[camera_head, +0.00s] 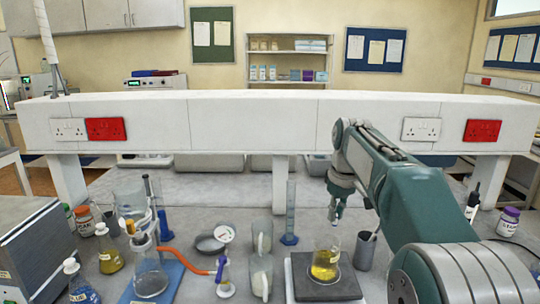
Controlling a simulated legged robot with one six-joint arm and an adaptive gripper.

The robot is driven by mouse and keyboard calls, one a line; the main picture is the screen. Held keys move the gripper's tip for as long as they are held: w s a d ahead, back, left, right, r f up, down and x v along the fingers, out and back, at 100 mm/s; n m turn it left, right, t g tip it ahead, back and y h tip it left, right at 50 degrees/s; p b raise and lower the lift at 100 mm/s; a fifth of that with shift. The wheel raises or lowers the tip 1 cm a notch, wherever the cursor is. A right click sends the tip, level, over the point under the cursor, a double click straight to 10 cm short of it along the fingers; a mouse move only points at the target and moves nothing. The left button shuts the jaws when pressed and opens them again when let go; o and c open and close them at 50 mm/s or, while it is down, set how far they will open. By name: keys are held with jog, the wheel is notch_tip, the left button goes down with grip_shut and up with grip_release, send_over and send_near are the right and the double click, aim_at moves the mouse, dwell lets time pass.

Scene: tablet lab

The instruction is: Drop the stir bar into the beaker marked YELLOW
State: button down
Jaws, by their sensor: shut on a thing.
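A glass beaker (326,262) with yellow liquid and a small label stands upright on the square dark top of a stirrer plate (302,277), right of the picture's middle. The label's wording is too small to read. My gripper (336,213) points down above and slightly behind or right of the beaker's mouth, with a gap between them. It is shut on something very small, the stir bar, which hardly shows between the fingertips. My arm comes in from the lower right.
A grey metal cup (365,250) stands close right of the beaker. A blue-based measuring cylinder (290,215) stands behind left. Left are glass vessels (262,270), a blue stand with a flask (150,275) and a yellow flask (108,256). A white socket wall (250,120) bounds the back.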

jog(key=shift+f, duration=0.6)
jog(key=shift+d+f, duration=0.35)
jog(key=shift+f, duration=0.4)
jog(key=c, duration=0.6)
grip_release()
jog(key=shift+a, duration=0.25)
jog(key=shift+c, duration=0.2)
jog(key=shift+d+r, duration=0.1)
jog(key=shift+r, duration=0.05)
